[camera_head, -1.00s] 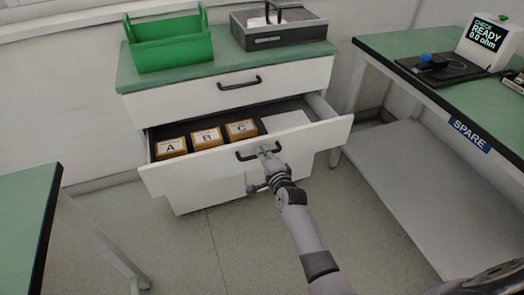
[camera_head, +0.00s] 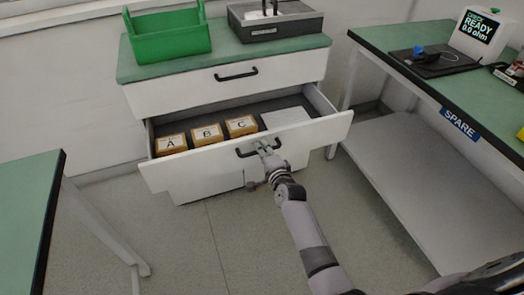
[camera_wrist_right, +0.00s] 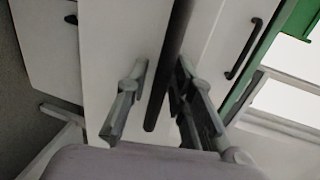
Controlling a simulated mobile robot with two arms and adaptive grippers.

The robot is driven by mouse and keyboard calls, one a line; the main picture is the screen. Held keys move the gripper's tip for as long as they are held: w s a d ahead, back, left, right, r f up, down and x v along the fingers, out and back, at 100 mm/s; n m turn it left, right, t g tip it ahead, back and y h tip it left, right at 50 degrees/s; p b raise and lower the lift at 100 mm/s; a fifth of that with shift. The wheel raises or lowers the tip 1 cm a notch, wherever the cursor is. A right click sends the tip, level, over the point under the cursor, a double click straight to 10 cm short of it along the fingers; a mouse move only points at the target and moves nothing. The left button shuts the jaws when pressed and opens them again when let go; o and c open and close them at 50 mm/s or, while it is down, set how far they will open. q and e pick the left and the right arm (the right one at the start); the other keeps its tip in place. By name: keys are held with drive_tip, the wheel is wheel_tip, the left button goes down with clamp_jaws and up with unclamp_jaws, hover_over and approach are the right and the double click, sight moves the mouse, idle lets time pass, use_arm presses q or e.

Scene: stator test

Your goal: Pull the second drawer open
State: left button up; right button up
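The cabinet's second drawer (camera_head: 205,172) stands well open in the head view, its white front angled toward me. Its black handle (camera_head: 246,154) is on the front, right of the middle. My right gripper (camera_head: 265,146) is at the handle's right part, its fingers closed in around it. In the right wrist view the two fingers (camera_wrist_right: 158,92) stand on either side of a dark bar, close to the drawer front; their exact contact is hard to see. My left gripper is not in view.
In the drawer lie boxes A (camera_head: 171,144), B (camera_head: 207,135) and C (camera_head: 241,126), and a pale flat item (camera_head: 285,118). A green bin (camera_head: 168,38) and a grey tray (camera_head: 275,27) stand on top. Green-topped tables flank the cabinet (camera_head: 28,205) (camera_head: 450,95). Floor in front is clear.

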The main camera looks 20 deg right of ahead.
drive_tip(key=shift+o, duration=0.7)
drive_tip(key=v, duration=1.2)
